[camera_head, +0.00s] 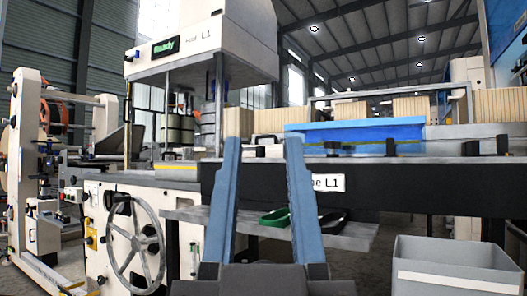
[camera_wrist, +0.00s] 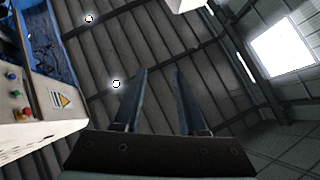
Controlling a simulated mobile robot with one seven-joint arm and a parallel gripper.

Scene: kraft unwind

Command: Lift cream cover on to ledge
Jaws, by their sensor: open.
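My gripper (camera_head: 262,143) is open and empty, its two blue fingers pointing up in front of the machine in the head view. It also shows open in the wrist view (camera_wrist: 161,72), against the ceiling. I cannot single out the cream cover for sure. A cream-white hood (camera_head: 205,46) with a green "Ready" display stands on posts at upper left, apart from my gripper. Cream slatted stacks (camera_head: 495,105) stand behind the line. A long dark ledge (camera_head: 420,180) with an L1 label runs to the right, partly behind my fingers.
A grey shelf (camera_head: 345,238) below the ledge holds a green-handled item (camera_head: 275,217) and a dark one. A grey open bin (camera_head: 455,268) stands at lower right. A blue panel (camera_head: 365,134) lies along the line. A handwheel (camera_head: 135,243) sticks out at left.

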